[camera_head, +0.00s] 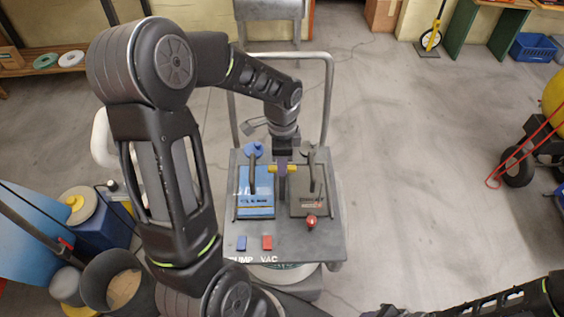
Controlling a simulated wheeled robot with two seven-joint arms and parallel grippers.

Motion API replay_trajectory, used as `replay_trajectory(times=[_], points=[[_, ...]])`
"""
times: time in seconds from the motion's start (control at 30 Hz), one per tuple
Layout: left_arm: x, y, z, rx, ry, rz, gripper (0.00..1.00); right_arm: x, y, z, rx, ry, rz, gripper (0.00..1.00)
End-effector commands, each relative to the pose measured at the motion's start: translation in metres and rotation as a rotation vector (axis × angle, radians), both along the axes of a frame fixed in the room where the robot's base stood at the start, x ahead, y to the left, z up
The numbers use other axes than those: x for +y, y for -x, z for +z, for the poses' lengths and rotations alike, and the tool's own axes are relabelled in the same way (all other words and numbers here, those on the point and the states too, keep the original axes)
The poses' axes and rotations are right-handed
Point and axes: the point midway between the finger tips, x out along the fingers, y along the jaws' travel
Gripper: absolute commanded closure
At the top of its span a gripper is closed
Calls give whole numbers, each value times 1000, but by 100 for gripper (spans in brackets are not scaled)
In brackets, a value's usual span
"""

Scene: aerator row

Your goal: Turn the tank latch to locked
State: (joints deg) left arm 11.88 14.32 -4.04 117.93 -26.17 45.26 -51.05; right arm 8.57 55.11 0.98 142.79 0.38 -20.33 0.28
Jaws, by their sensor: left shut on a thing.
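A grey cart top (318,250) stands below me with a blue panel (257,205) on its left and a grey panel (310,205) on its right. My left gripper (284,166) reaches down between them and is shut on a yellow bar-shaped handle (291,168), which looks like the tank latch. The handle lies crosswise in the picture. The gripper hides its middle, and I cannot read a locked mark.
A red knob (311,221), a blue switch (241,243) and a red switch (266,242) sit near the cart's front. A metal rail (331,95) rises behind. Bins and a barrel (95,218) crowd the left.

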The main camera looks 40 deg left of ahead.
Motion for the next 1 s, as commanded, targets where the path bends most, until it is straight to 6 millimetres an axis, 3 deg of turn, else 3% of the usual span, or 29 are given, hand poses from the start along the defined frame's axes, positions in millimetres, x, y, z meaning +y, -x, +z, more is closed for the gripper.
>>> replay_trajectory(times=[0.3, 0.33, 0.6, 1.0], points=[[0, -1, 1, -3, -1, -6, 100, 0, 0, 0, 0, 0, 0, 61], [0, -1, 1, -3, -1, -6, 83, 0, 0, 0, 0, 0, 0, 61], [0, -1, 0, -2, -1, -4, 62, 0, 0, 0, 0, 0, 0, 61], [0, -1, 9, -4, -2, -2, 62, 0, 0, -1, 0, 0, 0, 61]])
